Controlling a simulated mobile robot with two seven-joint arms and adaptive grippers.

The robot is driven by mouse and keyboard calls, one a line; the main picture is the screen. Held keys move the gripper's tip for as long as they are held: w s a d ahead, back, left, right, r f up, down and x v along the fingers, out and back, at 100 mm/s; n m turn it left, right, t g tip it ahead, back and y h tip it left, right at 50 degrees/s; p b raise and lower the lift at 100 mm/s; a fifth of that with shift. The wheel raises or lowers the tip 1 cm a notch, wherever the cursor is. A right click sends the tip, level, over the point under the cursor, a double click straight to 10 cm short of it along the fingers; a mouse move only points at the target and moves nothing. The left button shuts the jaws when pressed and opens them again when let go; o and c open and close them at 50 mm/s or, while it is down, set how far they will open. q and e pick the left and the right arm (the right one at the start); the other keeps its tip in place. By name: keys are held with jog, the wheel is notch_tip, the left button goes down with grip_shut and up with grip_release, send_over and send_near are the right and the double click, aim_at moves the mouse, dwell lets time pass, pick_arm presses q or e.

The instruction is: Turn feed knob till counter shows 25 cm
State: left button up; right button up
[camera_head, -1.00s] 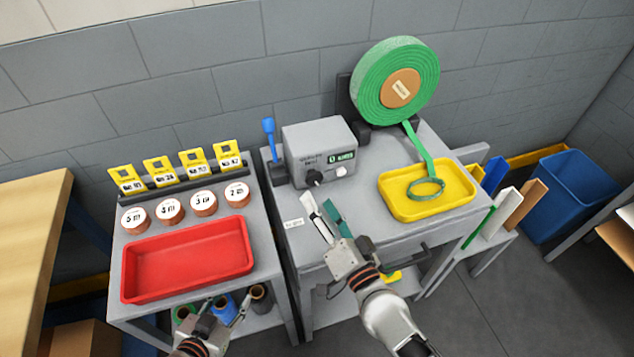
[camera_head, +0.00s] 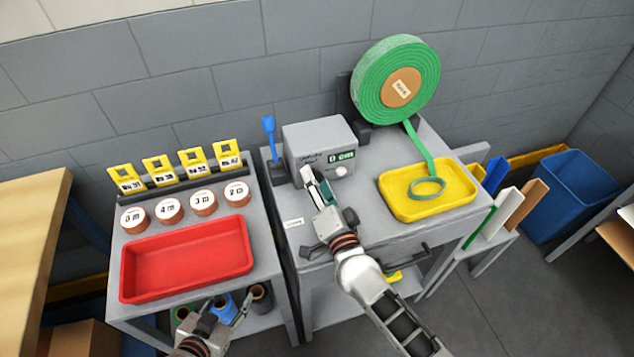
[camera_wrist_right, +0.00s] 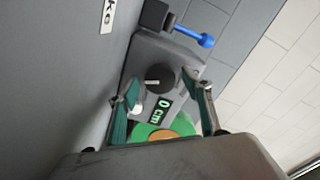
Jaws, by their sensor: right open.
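The grey feed box (camera_head: 318,138) stands on the right bench, its counter (camera_head: 341,157) reading 0 cm. The counter also shows in the right wrist view (camera_wrist_right: 160,112). The black feed knob (camera_wrist_right: 160,78), with a pale pointer line, lies between the spread fingers of my right gripper (camera_wrist_right: 164,92) in the right wrist view, beyond the fingertips; I see no contact. In the head view my right gripper (camera_head: 314,182) is in front of the box and hides the knob. My left gripper (camera_head: 226,304) is low in front of the left bench, fingers apart and empty.
A green roll (camera_head: 390,85) feeds a strip into a yellow tray (camera_head: 455,205). A white button (camera_head: 341,171) sits under the counter, and a blue-handled lever (camera_head: 269,135) stands left of the box. A red tray (camera_head: 235,262) is on the left bench.

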jog(key=c, duration=1.1)
jog(key=shift+m, duration=0.4)
